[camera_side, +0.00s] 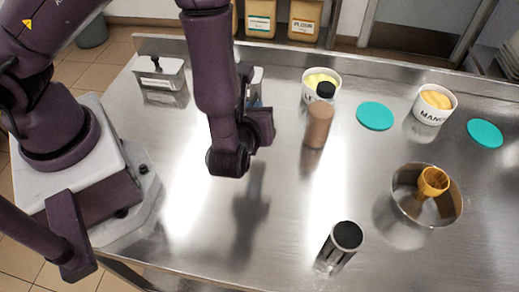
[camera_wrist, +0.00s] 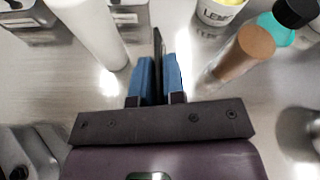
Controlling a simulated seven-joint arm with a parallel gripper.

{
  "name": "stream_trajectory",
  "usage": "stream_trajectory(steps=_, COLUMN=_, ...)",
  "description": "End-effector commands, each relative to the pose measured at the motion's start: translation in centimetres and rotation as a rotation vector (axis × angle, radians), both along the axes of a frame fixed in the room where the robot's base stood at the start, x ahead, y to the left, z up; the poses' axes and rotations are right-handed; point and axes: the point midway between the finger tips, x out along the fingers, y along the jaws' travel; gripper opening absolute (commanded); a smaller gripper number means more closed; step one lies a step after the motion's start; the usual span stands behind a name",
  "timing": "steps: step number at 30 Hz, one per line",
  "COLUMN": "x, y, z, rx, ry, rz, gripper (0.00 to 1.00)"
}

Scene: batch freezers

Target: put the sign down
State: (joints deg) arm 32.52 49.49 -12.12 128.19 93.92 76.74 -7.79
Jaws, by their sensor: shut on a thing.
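My gripper (camera_wrist: 158,75) has its blue fingers close together around a thin dark upright piece, the sign (camera_wrist: 157,42), seen nearly edge-on in the wrist view. The sign's face does not show, and whether its lower edge touches the counter cannot be told. In the side view my wrist hangs over the left-middle of the steel counter (camera_side: 290,240), with a shadow below it. There my arm hides most of the fingers and the sign.
A mango tub (camera_side: 431,116), teal lids (camera_side: 375,116), bowl (camera_side: 403,205) and dark-topped cylinder (camera_side: 335,256) stand farther off.

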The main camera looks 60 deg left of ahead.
Motion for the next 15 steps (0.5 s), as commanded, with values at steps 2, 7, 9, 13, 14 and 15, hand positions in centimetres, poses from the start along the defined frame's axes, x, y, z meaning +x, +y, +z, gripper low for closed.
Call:
stream_trajectory(steps=2, x=0.3, y=-0.3, z=0.0, rx=0.002, ry=0.001, rz=-0.036, gripper=0.00)
stream_trajectory(steps=7, x=0.4, y=-0.4, z=-2.4, rx=0.003, ry=0.005, rz=-0.050, gripper=0.00)
stream_trajectory(steps=9, x=0.4, y=-0.4, z=-3.3, rx=0.003, ry=0.004, rz=-0.048, gripper=0.00)
stream_trajectory(steps=13, x=0.5, y=-0.4, z=-4.3, rx=0.002, ry=0.001, rz=-0.047, gripper=0.00)
stream_trajectory(steps=14, x=0.4, y=-0.4, z=-4.6, rx=0.002, ry=0.001, rz=-0.047, gripper=0.00)
stream_trajectory(steps=15, x=0.4, y=-0.4, z=-5.2, rx=0.002, ry=0.003, rz=-0.048, gripper=0.00)
